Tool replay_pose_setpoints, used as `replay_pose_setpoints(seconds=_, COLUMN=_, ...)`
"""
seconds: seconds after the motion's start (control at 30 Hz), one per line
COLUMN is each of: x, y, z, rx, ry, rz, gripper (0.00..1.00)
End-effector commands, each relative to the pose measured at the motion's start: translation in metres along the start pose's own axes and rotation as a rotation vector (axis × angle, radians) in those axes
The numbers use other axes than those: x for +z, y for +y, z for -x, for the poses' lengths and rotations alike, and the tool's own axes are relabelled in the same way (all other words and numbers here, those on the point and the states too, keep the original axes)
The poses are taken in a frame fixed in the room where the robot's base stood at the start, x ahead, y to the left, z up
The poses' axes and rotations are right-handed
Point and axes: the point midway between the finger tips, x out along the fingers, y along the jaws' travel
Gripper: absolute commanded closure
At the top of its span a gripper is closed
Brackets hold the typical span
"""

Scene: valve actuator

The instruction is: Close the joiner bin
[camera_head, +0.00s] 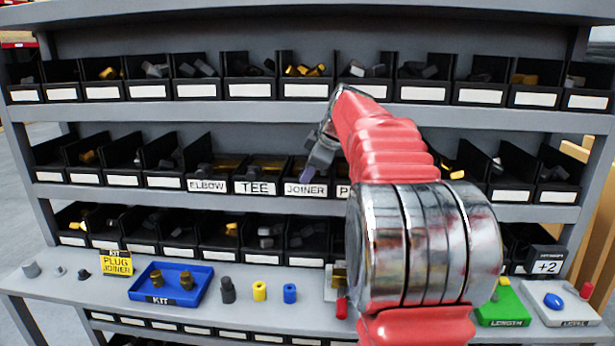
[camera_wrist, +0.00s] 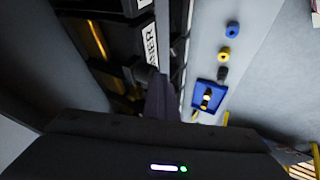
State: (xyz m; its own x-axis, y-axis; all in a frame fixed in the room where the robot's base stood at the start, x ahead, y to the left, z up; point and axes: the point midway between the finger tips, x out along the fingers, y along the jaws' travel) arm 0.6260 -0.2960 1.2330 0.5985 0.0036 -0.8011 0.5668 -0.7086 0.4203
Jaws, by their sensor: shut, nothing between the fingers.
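The joiner bin (camera_head: 305,190) is a black bin with a white JOINER label in the middle shelf row. It sits between the TEE bin (camera_head: 256,187) and a bin partly hidden by my arm. Its front looks slightly forward of the shelf; how far I cannot tell. My gripper (camera_head: 308,176) is shut and empty, pointing down at the bin's front; contact is unclear. In the wrist view the bin's label (camera_wrist: 152,45) shows edge-on at the upper left, just beyond my dark fingers (camera_wrist: 160,98).
The ELBOW bin (camera_head: 207,185) stands left of TEE. Rows of black bins fill the shelves above and below. My red arm hides the middle right.

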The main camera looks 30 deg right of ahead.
Motion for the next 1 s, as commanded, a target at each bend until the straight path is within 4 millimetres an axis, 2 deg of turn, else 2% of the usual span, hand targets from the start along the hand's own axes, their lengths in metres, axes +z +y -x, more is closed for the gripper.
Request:
replay_pose_setpoints(seconds=0.03, x=0.003, y=0.004, z=-0.001, rx=0.014, ry=-0.003, rz=-0.002, gripper=1.00)
replay_pose_setpoints(seconds=0.17, x=0.001, y=-0.001, z=0.001, rx=0.013, ry=-0.002, rz=0.000, gripper=1.00)
replay_pose_setpoints(seconds=0.47, x=-0.006, y=-0.031, z=0.014, rx=0.003, ry=0.001, rz=0.002, gripper=1.00)
replay_pose_setpoints(seconds=0.8, x=-0.006, y=-0.031, z=0.075, rx=0.006, ry=0.001, rz=0.001, gripper=1.00)
replay_pose_setpoints(seconds=1.0, x=-0.006, y=-0.031, z=0.103, rx=0.003, ry=0.002, rz=0.001, gripper=1.00)
